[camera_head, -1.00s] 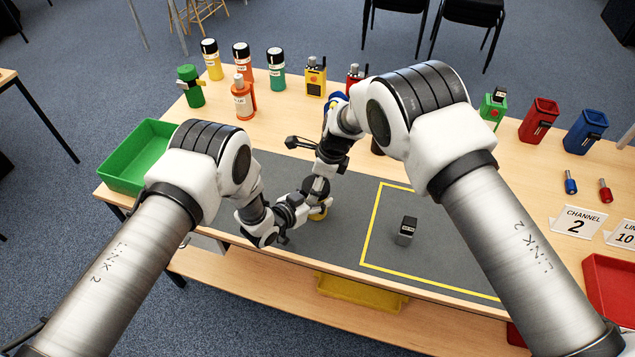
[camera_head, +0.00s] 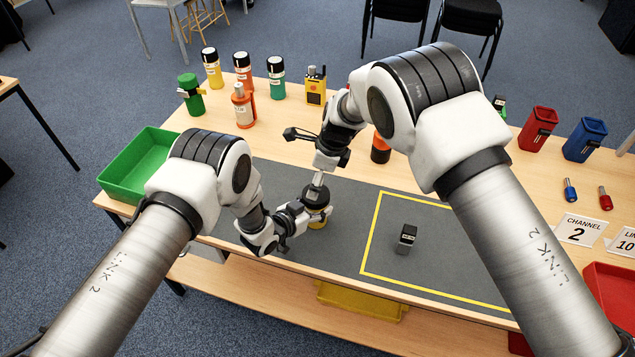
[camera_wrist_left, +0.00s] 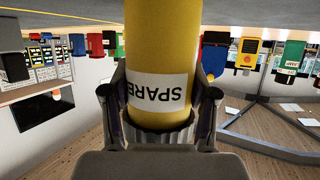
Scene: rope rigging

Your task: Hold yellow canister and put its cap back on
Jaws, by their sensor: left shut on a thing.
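The yellow canister (camera_head: 318,224) stands upright on the grey mat at the front of the table. In the left wrist view the canister (camera_wrist_left: 162,45) fills the middle, with an upside-down SPARE label. My left gripper (camera_wrist_left: 160,108) is shut around it, one finger on each side, near a ridged metallic band. In the head view my left gripper (camera_head: 306,214) reaches it from the left. My right gripper (camera_head: 317,196) points down directly over the canister's top. Its fingers and the cap merge into one dark shape there, so I cannot tell whether it grips the cap or whether the cap touches the canister.
A yellow-outlined square (camera_head: 374,233) on the mat holds a small black-and-grey block (camera_head: 406,238). An orange-and-black cylinder (camera_head: 380,150) stands behind. Capped bottles and a radio line the back edge. A green tray (camera_head: 140,165) is at left, a red tray (camera_head: 608,290) at right.

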